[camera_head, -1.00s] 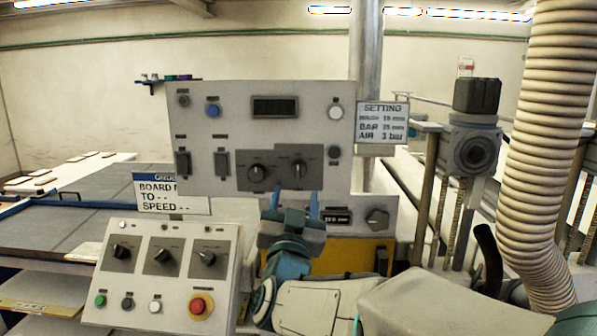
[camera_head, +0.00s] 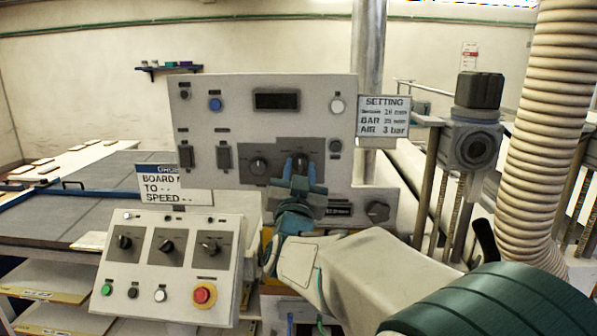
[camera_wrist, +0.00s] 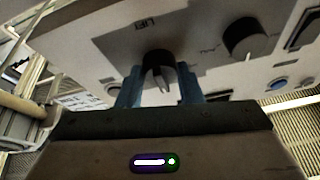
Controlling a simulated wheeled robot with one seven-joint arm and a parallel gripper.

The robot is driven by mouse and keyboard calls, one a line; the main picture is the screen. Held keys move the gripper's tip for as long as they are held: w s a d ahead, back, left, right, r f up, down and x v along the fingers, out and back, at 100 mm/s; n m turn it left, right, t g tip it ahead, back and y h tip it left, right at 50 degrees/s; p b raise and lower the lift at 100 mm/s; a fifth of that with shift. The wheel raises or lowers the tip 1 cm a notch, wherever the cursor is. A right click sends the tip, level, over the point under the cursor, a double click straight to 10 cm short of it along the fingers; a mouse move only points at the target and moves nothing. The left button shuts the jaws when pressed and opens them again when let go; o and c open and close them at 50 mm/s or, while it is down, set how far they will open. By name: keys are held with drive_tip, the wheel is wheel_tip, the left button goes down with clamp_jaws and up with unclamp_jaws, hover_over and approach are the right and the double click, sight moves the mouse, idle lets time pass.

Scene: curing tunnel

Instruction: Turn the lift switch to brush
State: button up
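The lift switch is a black knob on a dark grey plate of the upright control panel (camera_head: 250,108). In the wrist view the switch (camera_wrist: 157,62) has a light pointer line, and a label that appears to read LIFT shows upside down beside it. My gripper (camera_head: 299,170) is at this knob, with its blue fingers on either side. In the wrist view my gripper (camera_wrist: 161,90) is open, its fingertips around the knob with small gaps showing. The switch's markings are too small to read, and its lower part is hidden in the head view.
A similar knob (camera_head: 258,166) sits close to the left. A sloped box (camera_head: 170,265) with several knobs and a red button (camera_head: 204,294) stands lower left. A setting sign (camera_head: 383,116) hangs at the panel's right. A ribbed hose (camera_head: 540,150) stands far right.

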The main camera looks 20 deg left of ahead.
drive_tip(key=shift+n, duration=0.4)
drive_tip(key=shift+d+n+y+b, duration=0.1)
drive_tip(key=shift+n+y+b, duration=0.6)
drive_tip(key=shift+n+y, duration=0.1)
drive_tip(key=n+g+y+b, duration=0.1)
drive_tip(key=n+y+b, duration=0.1)
drive_tip(key=n, duration=0.3)
drive_tip(key=shift+d, duration=0.15)
drive_tip(key=n+g+y+b, duration=0.1)
drive_tip(key=n, duration=0.3)
drive_tip(key=n+g+y+b, duration=0.1)
drive_tip(key=n+g, duration=0.1)
drive_tip(key=n, duration=0.1)
drive_tip(key=shift+w+d+r+n, duration=0.1)
drive_tip(key=shift+r+n, duration=0.1)
drive_tip(key=shift+n, duration=0.2)
drive_tip(key=shift+g+y, duration=0.3)
drive_tip(key=shift+y, duration=0.1)
drive_tip(key=o, duration=1)
